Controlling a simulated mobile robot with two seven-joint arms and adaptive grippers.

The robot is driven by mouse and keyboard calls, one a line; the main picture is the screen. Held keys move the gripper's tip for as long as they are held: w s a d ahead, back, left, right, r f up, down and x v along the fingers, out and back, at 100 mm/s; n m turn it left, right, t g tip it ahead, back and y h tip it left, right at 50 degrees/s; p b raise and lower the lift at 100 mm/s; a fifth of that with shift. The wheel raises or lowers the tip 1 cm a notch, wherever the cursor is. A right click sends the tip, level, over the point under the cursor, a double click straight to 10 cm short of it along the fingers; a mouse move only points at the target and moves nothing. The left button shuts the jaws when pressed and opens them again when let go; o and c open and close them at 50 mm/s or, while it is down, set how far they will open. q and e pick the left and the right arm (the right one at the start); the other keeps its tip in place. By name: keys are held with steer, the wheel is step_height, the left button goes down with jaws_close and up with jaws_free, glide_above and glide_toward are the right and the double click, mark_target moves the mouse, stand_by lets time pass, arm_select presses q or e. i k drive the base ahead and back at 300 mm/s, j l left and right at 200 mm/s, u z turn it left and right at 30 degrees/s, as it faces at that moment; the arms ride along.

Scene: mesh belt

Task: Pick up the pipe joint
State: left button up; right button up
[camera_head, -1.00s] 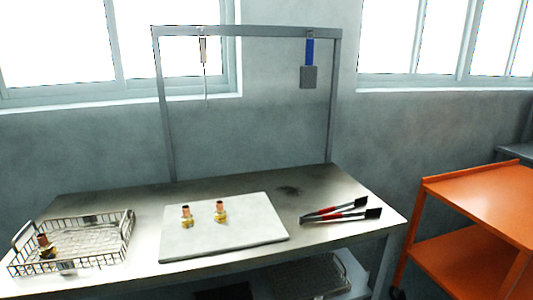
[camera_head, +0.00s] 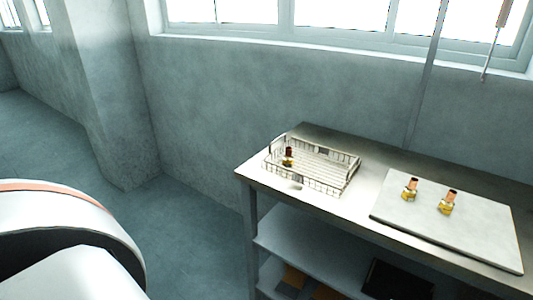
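Two brass-and-copper pipe joints stand upright on a pale board (camera_head: 440,231) on the workbench, a left one (camera_head: 410,188) and a right one (camera_head: 447,203). Another pipe joint (camera_head: 288,157) is inside a wire mesh basket (camera_head: 340,187) at the bench's left end, near the basket's left side. A white rounded part of my own body fills the lower left corner. Neither of my grippers is in view.
The metal workbench (camera_head: 375,153) has a lower shelf (camera_head: 300,240) with a dark tray (camera_head: 396,280) on it. A frame post (camera_head: 428,75) rises behind the bench, with a hanging tool (camera_head: 502,14) at upper right. Open floor (camera_head: 180,225) lies left of the bench.

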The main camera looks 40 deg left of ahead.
mark_target(288, 162)
steer(key=u, duration=1.1)
